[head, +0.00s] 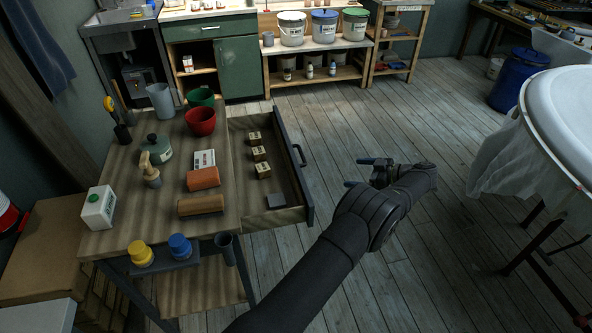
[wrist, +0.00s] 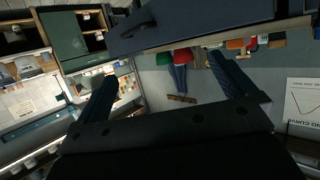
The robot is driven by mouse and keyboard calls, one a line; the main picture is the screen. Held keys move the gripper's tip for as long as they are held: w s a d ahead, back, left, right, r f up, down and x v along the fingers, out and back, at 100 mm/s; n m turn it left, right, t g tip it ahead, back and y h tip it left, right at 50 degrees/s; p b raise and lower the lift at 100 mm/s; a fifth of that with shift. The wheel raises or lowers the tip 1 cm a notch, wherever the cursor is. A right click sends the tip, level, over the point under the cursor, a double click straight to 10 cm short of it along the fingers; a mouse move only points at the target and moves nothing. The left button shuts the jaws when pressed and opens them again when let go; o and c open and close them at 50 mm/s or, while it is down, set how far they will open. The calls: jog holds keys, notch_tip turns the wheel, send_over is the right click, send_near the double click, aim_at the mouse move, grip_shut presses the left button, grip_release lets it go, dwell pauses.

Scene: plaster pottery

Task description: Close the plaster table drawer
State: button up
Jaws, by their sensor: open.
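The plaster table (head: 125,215) stands at the left in the head view. Its drawer (head: 292,190) is pulled out to the right, with a dark front panel and a dark bar handle (head: 298,155). Several small brass-coloured blocks (head: 260,154) and a flat grey block (head: 276,200) lie inside. My gripper (head: 356,172) is to the right of the drawer front, apart from it, with its fingers pointing left towards it. In the wrist view my gripper (wrist: 162,68) has its two fingers spread with nothing between them. The dark drawer front (wrist: 190,22) crosses the top of that view.
A round white table (head: 565,115) with plastic sheeting stands at the right. The wooden floor between is clear.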

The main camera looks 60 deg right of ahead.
jog(key=shift+s+r, duration=0.2)
jog(key=shift+s, duration=0.4)
jog(key=shift+c, duration=0.2)
